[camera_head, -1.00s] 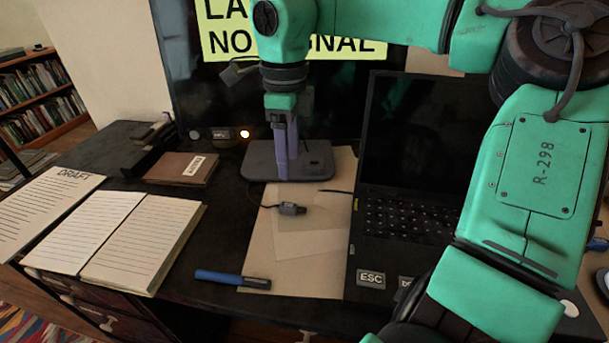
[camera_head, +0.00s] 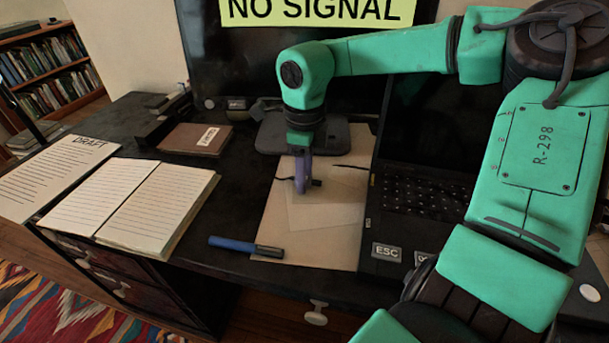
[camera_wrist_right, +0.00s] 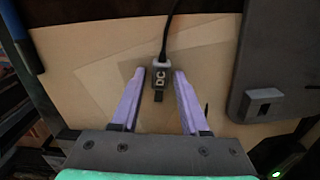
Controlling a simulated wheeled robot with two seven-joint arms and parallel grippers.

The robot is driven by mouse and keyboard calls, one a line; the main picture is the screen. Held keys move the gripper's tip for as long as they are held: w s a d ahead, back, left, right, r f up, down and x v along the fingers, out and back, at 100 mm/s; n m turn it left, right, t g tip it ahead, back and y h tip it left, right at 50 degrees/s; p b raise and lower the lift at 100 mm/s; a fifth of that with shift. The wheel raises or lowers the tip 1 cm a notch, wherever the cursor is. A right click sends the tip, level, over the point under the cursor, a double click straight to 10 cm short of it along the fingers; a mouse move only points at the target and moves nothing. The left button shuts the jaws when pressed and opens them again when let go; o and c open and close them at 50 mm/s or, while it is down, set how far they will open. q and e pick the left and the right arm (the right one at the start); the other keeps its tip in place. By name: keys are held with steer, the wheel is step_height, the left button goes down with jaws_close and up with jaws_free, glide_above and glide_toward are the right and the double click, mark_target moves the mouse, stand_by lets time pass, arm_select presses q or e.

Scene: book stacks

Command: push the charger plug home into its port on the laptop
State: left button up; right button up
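The charger plug is a small dark block marked DC (camera_wrist_right: 161,78), with its cable running up in the wrist view. It lies on the tan sheet; its end shows beside my gripper in the head view (camera_head: 316,183). My right gripper (camera_head: 302,187) is over it, purple fingers pointing down. In the wrist view its fingers (camera_wrist_right: 160,76) are spread on either side of the plug, with gaps showing. The open laptop (camera_head: 418,194) stands to the right of the plug, apart from it. I cannot make out its port. My left gripper is not in view.
The monitor stand's dark base (camera_head: 340,137) is behind the plug. A blue pen (camera_head: 245,246) lies in front on the sheet's edge (camera_head: 315,255). An open notebook (camera_head: 150,205) and a brown book (camera_head: 196,138) are at left. An ESC key tag (camera_head: 386,252) sits by the laptop's front.

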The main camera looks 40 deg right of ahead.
jaws_close()
